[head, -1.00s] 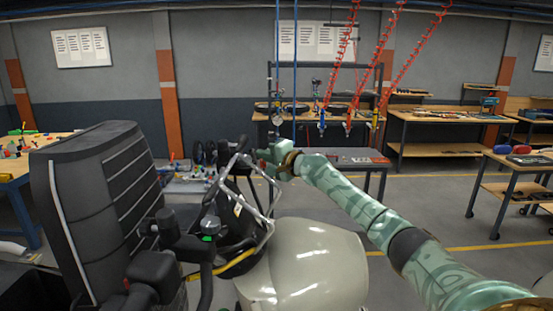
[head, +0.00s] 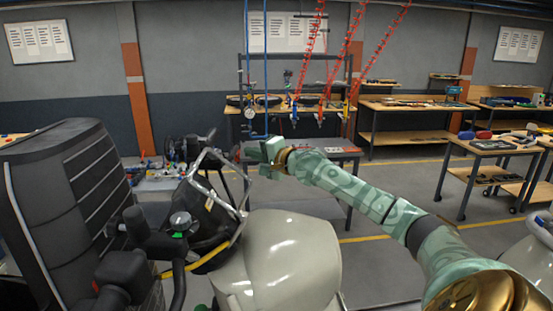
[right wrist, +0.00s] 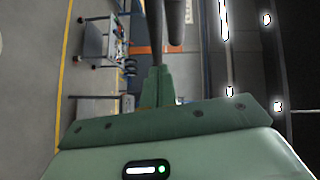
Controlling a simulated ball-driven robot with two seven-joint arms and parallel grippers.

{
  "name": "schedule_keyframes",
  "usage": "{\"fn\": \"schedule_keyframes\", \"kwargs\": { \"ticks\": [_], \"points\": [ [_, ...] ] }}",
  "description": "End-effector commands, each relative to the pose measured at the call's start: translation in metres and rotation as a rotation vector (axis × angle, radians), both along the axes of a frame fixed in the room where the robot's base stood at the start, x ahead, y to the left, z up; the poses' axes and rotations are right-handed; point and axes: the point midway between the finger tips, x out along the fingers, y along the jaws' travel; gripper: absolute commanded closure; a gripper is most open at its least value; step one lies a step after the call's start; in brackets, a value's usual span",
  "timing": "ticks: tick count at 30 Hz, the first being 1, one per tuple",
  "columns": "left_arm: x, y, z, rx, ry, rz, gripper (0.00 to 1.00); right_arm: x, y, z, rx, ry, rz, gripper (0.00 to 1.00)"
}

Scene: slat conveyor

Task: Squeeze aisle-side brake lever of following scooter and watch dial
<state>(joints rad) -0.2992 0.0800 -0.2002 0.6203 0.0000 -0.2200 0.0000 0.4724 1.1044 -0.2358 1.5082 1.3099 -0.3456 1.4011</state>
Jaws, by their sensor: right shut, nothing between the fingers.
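A scooter with a cream body (head: 280,262), a tall black seat-like back (head: 60,200) and a dark front with silver bars (head: 232,202) fills the lower left of the head view. A round silver-rimmed piece like a dial (head: 180,221) sits near its black grips; I cannot read its face. I cannot make out which part is the aisle-side brake lever. My right gripper (head: 262,157) is shut and empty, just right of the silver bars and above the body. In the right wrist view its green jaws (right wrist: 158,88) show near a dark post (right wrist: 168,22). My left gripper is out of view.
Workbenches (head: 405,108) line the back wall, with red coiled hoses (head: 345,60) and blue lines hanging before them. A low table with parts (head: 160,180) stands behind the scooter. A wheeled table (head: 490,147) stands at the right.

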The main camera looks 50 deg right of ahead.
Motion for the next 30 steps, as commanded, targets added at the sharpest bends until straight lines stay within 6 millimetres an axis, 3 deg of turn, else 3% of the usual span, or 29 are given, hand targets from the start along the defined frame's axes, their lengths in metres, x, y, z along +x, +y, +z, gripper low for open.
{"fn": "schedule_keyframes", "kwargs": {
  "ticks": [6, 15, 21, 30],
  "points": [
    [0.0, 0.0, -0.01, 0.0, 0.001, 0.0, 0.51, -0.039, -0.002, -0.001, -0.006, 0.003, 0.004, 1.0],
    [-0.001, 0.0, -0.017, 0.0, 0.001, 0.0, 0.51, -0.072, -0.005, 0.002, 0.002, 0.003, 0.002, 1.0],
    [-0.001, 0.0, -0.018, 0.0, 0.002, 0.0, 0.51, -0.087, -0.006, 0.005, 0.003, 0.0, 0.002, 1.0],
    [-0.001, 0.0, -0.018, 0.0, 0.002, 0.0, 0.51, -0.093, -0.007, 0.007, 0.0, -0.003, 0.001, 1.0]
  ]
}}
